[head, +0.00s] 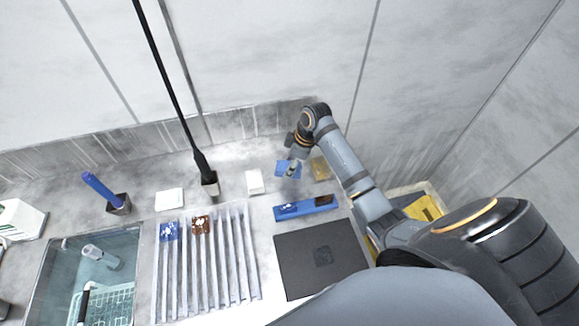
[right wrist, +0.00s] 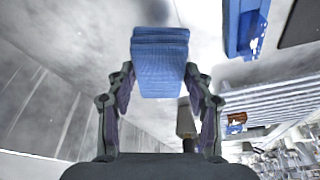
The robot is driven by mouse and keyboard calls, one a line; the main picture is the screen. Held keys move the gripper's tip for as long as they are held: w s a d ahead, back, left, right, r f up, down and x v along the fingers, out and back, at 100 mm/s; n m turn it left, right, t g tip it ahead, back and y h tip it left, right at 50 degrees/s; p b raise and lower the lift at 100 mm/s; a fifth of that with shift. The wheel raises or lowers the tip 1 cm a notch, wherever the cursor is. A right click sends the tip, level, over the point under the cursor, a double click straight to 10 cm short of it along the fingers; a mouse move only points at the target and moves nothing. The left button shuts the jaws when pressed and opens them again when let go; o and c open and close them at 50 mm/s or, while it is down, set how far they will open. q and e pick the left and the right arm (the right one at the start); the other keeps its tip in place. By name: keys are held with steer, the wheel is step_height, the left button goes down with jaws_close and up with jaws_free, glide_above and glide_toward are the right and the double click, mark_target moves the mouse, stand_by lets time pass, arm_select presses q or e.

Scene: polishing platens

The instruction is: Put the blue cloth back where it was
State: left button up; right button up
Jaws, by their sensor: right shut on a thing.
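The blue cloth (head: 283,166) is at the back of the counter in the head view, partly hidden by my right gripper (head: 292,170). In the right wrist view the folded blue cloth (right wrist: 160,62) sits between the two fingers of my right gripper (right wrist: 160,85), which is shut on it. I cannot tell whether the cloth touches the counter. My left gripper is not in view.
A tan cloth (head: 321,168) lies just right of the blue one. A blue tray (head: 322,208) and a dark plate (head: 300,270) are in front. A white block (head: 254,182), a slotted rack (head: 243,255) and a sink (head: 62,262) are to the left.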

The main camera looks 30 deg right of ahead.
steer(key=shift+w+d+f, duration=0.2)
steer(key=shift+w+f, duration=0.35)
steer(key=shift+f, duration=0.05)
steer(key=shift+w+d+f, duration=0.1)
steer(key=shift+w+f, duration=0.1)
steer(key=shift+f, duration=0.1)
steer(key=shift+w+f, duration=0.1)
steer(key=shift+f, duration=0.15)
steer(key=shift+w+d+f+p, duration=0.1)
steer(key=shift+f+p, duration=0.2)
steer(key=shift+p, duration=0.1)
step_height(320, 180, down, 2)
steer(key=shift+f+p, duration=0.25)
steer(key=shift+p, duration=0.25)
steer(key=shift+f, duration=0.15)
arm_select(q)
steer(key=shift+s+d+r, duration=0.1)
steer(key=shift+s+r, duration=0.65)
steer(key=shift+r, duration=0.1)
arm_select(e)
steer(key=shift+f, duration=0.15)
